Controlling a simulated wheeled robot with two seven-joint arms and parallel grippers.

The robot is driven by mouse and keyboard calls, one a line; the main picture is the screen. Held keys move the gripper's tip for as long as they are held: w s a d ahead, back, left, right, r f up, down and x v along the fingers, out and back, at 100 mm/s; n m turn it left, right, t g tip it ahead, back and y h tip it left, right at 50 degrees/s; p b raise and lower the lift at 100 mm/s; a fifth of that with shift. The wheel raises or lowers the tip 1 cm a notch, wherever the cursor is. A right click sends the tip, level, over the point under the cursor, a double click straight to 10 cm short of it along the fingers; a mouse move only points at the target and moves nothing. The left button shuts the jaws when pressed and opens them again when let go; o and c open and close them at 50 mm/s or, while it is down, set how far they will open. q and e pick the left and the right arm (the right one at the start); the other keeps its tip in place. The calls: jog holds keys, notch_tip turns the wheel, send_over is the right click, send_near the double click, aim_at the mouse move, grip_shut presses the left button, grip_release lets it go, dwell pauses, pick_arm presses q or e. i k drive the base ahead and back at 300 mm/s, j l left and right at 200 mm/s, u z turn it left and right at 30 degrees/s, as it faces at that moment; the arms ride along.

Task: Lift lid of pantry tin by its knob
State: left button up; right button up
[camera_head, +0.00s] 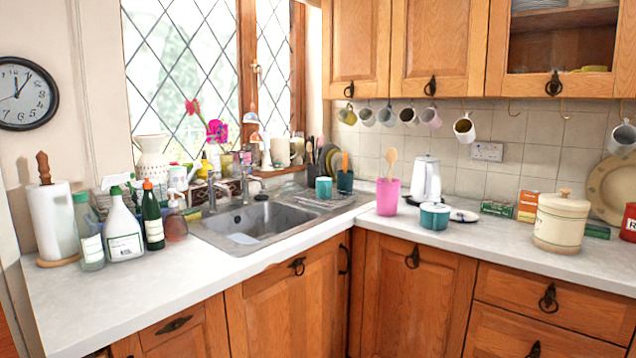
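A cream pantry tin (560,228) with a green band stands upright on the right-hand counter. Its pale lid (564,204) sits on top, with a small wooden-coloured knob (565,192) at the centre. Nothing touches the tin's knob. Neither of my grippers shows in the head view, so I cannot see their state.
Small boxes (527,206) stand behind the tin, and a large plate (612,188) leans on the wall. A teal pot (434,215), pink cup (387,196) and white kettle (426,180) stand left of it. The counter (490,246) in front is clear.

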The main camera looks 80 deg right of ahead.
aim_at(566, 201)
jog(key=z, duration=4.1)
